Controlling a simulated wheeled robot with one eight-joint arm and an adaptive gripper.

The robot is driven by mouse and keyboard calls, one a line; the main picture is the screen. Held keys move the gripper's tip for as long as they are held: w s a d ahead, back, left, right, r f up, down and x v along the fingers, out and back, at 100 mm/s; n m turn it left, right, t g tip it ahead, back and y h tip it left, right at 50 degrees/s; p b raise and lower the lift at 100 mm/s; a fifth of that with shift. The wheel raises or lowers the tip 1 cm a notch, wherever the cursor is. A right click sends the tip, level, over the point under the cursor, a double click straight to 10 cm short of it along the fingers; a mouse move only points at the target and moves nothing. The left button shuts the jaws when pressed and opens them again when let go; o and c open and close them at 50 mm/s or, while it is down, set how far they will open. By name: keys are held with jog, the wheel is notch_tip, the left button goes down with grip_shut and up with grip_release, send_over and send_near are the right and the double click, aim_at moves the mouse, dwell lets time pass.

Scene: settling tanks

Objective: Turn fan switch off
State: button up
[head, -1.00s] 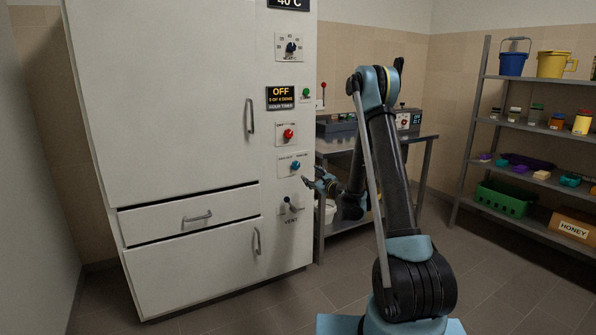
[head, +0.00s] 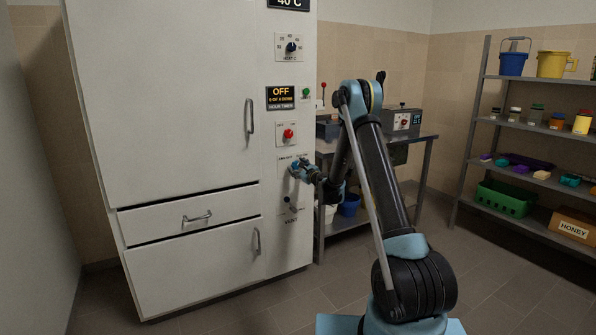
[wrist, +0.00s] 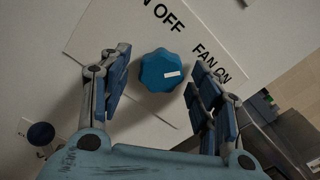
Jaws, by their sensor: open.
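The fan switch is a blue faceted knob (wrist: 163,71) with a white mark, set on a pale plate (wrist: 105,35). The plate is lettered "FAN ON" at right, and a partly cut-off label ending in "OFF" is above. The white mark lies on the right part of the knob, toward the "FAN ON" side. My gripper (wrist: 158,58) is open, with one finger on each side of the knob and gaps visible between. In the head view my gripper (head: 298,170) is at the cabinet front and hides most of the knob.
The white cabinet (head: 180,120) also carries a red knob (head: 288,133) above, a black dial (head: 291,47) higher up and a vent lever (head: 289,208) just below. A metal table (head: 400,139) stands close at right.

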jog(key=c, duration=1)
jog(key=shift+c, duration=0.2)
jog(key=shift+n, duration=0.4)
jog(key=shift+r+n, duration=0.1)
jog(key=shift+n, duration=6.5)
